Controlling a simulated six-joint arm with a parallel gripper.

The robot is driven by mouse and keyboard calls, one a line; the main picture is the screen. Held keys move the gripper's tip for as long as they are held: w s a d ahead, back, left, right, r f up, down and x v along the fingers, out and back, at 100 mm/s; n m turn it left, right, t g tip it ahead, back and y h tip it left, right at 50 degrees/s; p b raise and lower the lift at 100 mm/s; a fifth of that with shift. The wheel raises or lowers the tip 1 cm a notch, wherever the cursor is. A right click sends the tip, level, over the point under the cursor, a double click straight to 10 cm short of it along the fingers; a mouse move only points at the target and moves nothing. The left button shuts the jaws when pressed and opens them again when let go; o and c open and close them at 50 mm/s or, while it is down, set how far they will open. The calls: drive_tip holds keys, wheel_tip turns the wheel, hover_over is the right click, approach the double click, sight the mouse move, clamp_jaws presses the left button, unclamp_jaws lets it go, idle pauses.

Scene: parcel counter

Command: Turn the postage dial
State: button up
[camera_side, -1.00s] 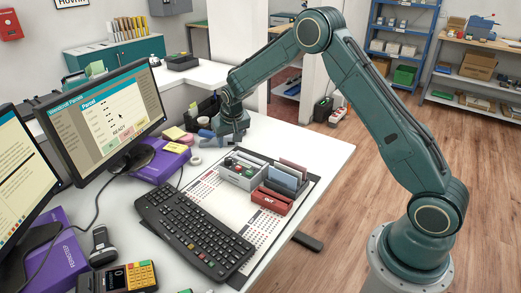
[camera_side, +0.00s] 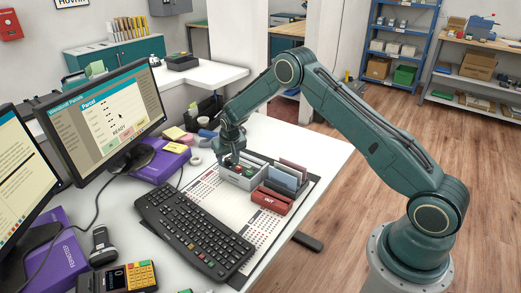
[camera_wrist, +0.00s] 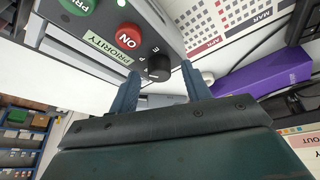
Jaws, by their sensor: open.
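The dial is a small black knob (camera_wrist: 159,68) on a grey button box, in the upper middle of the wrist view. In the side view my gripper (camera_side: 233,156) points down over the box.
A red OUT tray (camera_side: 270,201) and a divided grey file holder (camera_side: 288,178) stand right of the box. A black keyboard (camera_side: 195,232) lies in front. Purple boxes (camera_side: 160,164) and monitors (camera_side: 100,122) stand left. The calendar mat (camera_side: 207,190) has bare room.

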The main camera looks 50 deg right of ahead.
drive_tip(key=shift+w+f, duration=0.1)
drive_tip(key=shift+f, duration=0.05)
drive_tip(key=c, duration=1)
drive_tip(key=shift+d+n, duration=0.15)
drive_tip(key=shift+n, duration=0.35)
drive_tip(key=n+y, duration=0.1)
drive_tip(key=n, duration=0.1)
drive_tip(key=n+y, duration=0.1)
drive_tip(key=n, duration=0.2)
drive_tip(key=shift+d+t, duration=0.2)
drive_tip(key=shift+t, duration=0.1)
drive_tip(key=n+y, duration=0.2)
drive_tip(key=n, duration=0.3)
drive_tip(key=shift+d+n, duration=0.1)
drive_tip(key=shift+n, duration=0.2)
